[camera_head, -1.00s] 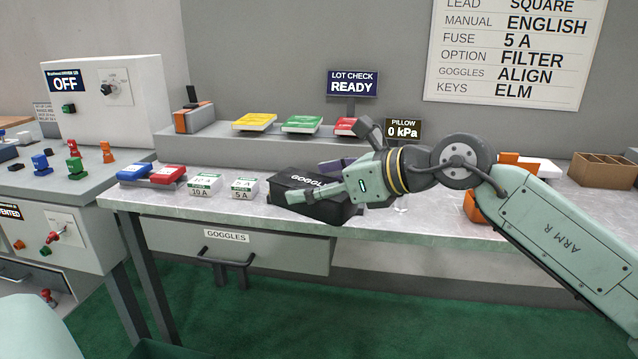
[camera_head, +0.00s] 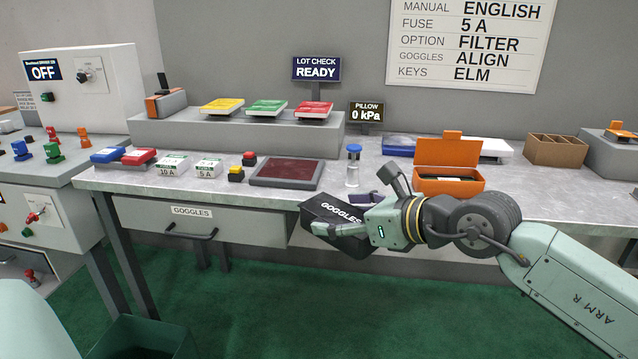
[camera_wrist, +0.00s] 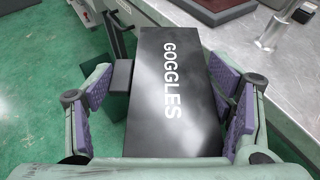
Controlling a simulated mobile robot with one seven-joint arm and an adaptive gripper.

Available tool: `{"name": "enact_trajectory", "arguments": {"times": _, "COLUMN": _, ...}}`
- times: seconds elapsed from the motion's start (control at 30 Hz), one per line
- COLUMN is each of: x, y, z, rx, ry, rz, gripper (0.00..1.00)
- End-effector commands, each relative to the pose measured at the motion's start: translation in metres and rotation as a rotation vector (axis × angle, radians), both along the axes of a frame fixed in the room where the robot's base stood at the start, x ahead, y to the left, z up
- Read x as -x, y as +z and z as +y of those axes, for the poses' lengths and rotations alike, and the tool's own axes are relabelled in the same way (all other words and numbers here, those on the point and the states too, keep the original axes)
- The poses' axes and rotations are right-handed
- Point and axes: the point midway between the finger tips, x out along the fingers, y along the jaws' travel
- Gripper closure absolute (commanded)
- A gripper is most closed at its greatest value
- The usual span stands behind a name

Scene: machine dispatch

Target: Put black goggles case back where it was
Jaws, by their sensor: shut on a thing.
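The black goggles case (camera_head: 329,213), lettered GOGGLES in white, is held tilted in front of the table's front edge in the head view. My gripper (camera_head: 345,222) is shut on it. In the wrist view the case (camera_wrist: 178,95) lies between the purple finger pads of my gripper (camera_wrist: 172,112), with green floor below and the tabletop at the right. The drawer labelled GOGGLES (camera_head: 240,227) is under the table, left of the case, and looks closed. Its handle (camera_head: 190,233) faces out.
On the table (camera_head: 330,180) are a dark red pad (camera_head: 286,173), a blue-capped bottle (camera_head: 353,165), an open orange case (camera_head: 450,180) and white fuse boxes (camera_head: 172,165). A dark green bin (camera_head: 145,338) stands on the floor at lower left.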

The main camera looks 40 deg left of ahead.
Motion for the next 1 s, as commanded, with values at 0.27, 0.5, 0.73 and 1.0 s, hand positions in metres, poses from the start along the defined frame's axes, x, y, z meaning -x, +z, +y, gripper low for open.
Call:
{"name": "enact_trajectory", "arguments": {"times": 0.27, "x": -0.021, "y": -0.069, "z": -0.054, "rx": 0.004, "ry": -0.198, "rz": -0.001, "gripper": 0.85}}
{"name": "enact_trajectory", "arguments": {"times": 0.5, "x": -0.031, "y": -0.096, "z": -0.074, "rx": 0.001, "ry": -0.279, "rz": -0.001, "gripper": 0.85}}
{"name": "enact_trajectory", "arguments": {"times": 0.73, "x": -0.037, "y": -0.119, "z": -0.091, "rx": -0.005, "ry": -0.343, "rz": 0.005, "gripper": 0.85}}
{"name": "enact_trajectory", "arguments": {"times": 1.0, "x": -0.049, "y": -0.157, "z": -0.120, "rx": -0.009, "ry": -0.458, "rz": 0.007, "gripper": 0.85}}
